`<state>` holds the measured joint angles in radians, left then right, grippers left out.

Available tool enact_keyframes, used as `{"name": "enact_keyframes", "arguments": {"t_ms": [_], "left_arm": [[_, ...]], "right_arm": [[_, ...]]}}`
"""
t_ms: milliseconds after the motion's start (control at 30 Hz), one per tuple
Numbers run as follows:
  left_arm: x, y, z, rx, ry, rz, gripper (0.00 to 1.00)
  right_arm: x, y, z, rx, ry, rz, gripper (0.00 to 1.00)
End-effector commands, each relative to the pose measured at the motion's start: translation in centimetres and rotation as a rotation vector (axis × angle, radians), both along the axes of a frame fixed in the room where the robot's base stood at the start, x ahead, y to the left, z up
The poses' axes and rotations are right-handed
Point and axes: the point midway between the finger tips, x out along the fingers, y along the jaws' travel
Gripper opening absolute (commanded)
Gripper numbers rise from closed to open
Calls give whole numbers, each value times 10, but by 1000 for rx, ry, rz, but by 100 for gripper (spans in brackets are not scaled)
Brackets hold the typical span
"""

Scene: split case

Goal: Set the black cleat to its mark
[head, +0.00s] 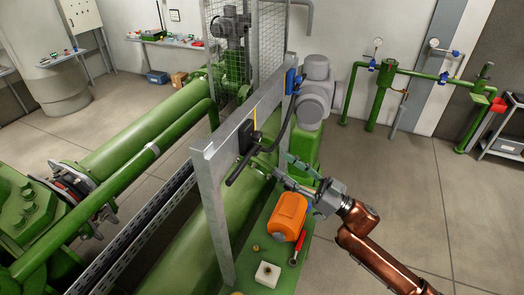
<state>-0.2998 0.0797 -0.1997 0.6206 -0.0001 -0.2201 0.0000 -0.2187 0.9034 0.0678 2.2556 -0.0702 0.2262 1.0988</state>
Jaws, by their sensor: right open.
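A black block (246,137), which looks like the cleat or its base, sits on the upright grey metal frame left of my right gripper. A dark bar (238,168) slants just below it; I cannot tell whether the two are one piece. A thin yellow strip (254,118) shows on the frame just above the block and may be the mark. My right gripper (275,161) is open, its fingers pointing left toward the bar's upper end. I see no clear contact and nothing held. My left gripper is out of view.
A black cable (286,128) curves down from near a blue box (290,81) close to my right gripper. Wire mesh (270,45) rises behind. Floor at right is clear.

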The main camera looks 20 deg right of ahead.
Motion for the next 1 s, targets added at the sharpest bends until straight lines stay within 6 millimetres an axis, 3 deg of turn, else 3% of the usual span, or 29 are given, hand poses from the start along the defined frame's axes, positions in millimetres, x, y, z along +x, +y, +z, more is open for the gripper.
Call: {"name": "enact_keyframes", "arguments": {"t_ms": [167,500,700,1000], "left_arm": [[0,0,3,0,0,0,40],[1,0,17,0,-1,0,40],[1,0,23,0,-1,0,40],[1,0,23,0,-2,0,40]], "right_arm": [[-9,18,22,0,-29,80,46],[23,47,42,1,-33,80,46],[38,59,47,2,-29,78,46],[41,63,48,1,-28,77,46]]}}
